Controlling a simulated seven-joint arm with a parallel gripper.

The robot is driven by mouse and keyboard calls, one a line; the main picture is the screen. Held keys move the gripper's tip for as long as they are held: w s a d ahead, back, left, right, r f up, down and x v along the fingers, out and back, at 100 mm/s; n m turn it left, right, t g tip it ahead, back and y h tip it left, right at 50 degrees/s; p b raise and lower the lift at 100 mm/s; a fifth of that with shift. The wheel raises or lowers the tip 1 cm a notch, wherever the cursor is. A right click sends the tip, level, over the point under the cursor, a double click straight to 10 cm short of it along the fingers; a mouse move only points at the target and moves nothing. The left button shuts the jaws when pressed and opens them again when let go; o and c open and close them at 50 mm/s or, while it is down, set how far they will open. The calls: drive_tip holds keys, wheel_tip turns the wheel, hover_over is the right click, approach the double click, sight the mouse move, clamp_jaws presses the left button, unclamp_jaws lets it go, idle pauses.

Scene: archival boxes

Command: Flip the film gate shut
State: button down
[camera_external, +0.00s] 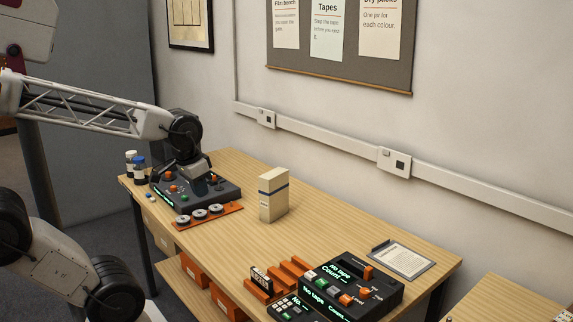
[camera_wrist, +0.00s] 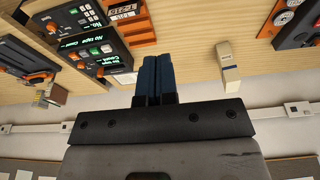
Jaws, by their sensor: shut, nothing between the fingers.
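The dark film device (camera_external: 222,195), with red-orange and green controls, stands at the far left end of the table. My gripper (camera_external: 213,179) is over it, with part of my arm covering its back. The film gate cannot be made out on it, so whether it stands open or shut cannot be told. In the wrist view, part of a dark device (camera_wrist: 297,30) with orange and red parts shows at the top right. There the blue fingers of my gripper (camera_wrist: 158,75) are together, with nothing between them.
Several round reels sit on an orange strip (camera_external: 208,216) before the device. Small bottles (camera_external: 138,165) stand at its left. A cream box (camera_external: 273,195) stands upright at its right. Tape devices (camera_external: 350,285) and a clipboard (camera_external: 403,259) occupy the right end.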

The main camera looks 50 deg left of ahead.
drive_tip(key=shift+w, duration=0.1)
drive_tip(key=w+a+r+n+g, duration=0.1)
drive_tip(key=w+a+r, duration=0.2)
drive_tip(key=w+a, duration=0.35)
drive_tip(key=w+a+r+n+g, duration=0.1)
drive_tip(key=w+a+r, duration=0.2)
drive_tip(key=w, duration=0.7)
drive_tip(key=w+a+f+n+g, duration=0.1)
drive_tip(key=w+a+f+n, duration=0.15)
drive_tip(key=w+a, duration=1.35)
drive_tip(key=w+a+f+n+g+h, duration=0.1)
drive_tip(key=w+a+f, duration=0.25)
drive_tip(key=a, duration=0.55)
drive_tip(key=w+a+f+n+g, duration=0.1)
drive_tip(key=w+a+f+n, duration=0.3)
drive_tip(key=a, duration=0.6)
drive_tip(key=w+a+f+h, duration=0.1)
drive_tip(key=a+f, duration=0.4)
drive_tip(key=a, duration=0.4)
drive_tip(key=w+a+f+h, duration=0.1)
drive_tip(key=a+f, duration=0.4)
drive_tip(key=a, duration=0.5)
drive_tip(key=shift+a+f+g, duration=0.15)
drive_tip(key=shift+g, duration=0.25)
drive_tip(key=shift+f, duration=0.1)
